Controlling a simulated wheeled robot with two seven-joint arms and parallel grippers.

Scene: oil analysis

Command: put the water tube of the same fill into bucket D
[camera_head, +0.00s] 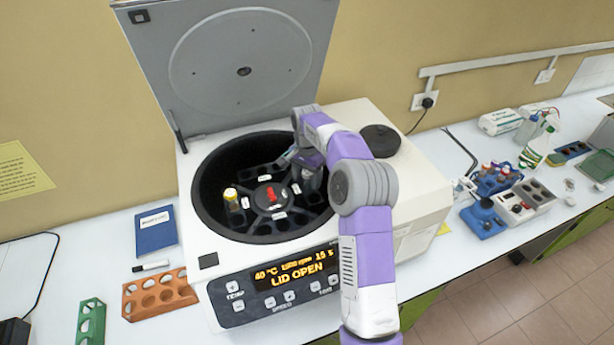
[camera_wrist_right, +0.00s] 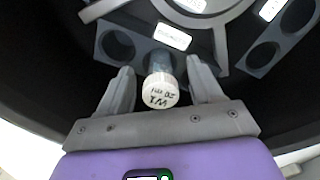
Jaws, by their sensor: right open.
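The centrifuge (camera_head: 330,245) stands with its lid up and its display reads LID OPEN. My right gripper (camera_head: 297,160) is inside its bowl at the back right of the rotor. In the right wrist view the water tube (camera_wrist_right: 160,92) has a white cap with handwriting like "W1 20 ml". It sits at one hole of a grey bucket (camera_wrist_right: 102,28), between the fingers of my right gripper (camera_wrist_right: 160,72), which are open with gaps on both sides. The hole beside it is empty. The bucket's label is too small to read. My left gripper is not in view.
A yellow-capped tube (camera_head: 231,197) stands in a bucket at the rotor's left. The rotor has a red centre knob (camera_head: 270,194). The raised lid (camera_head: 240,75) stands behind the bowl. An orange rack (camera_head: 157,294) lies at left; blue racks (camera_head: 498,180) hold bottles at right.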

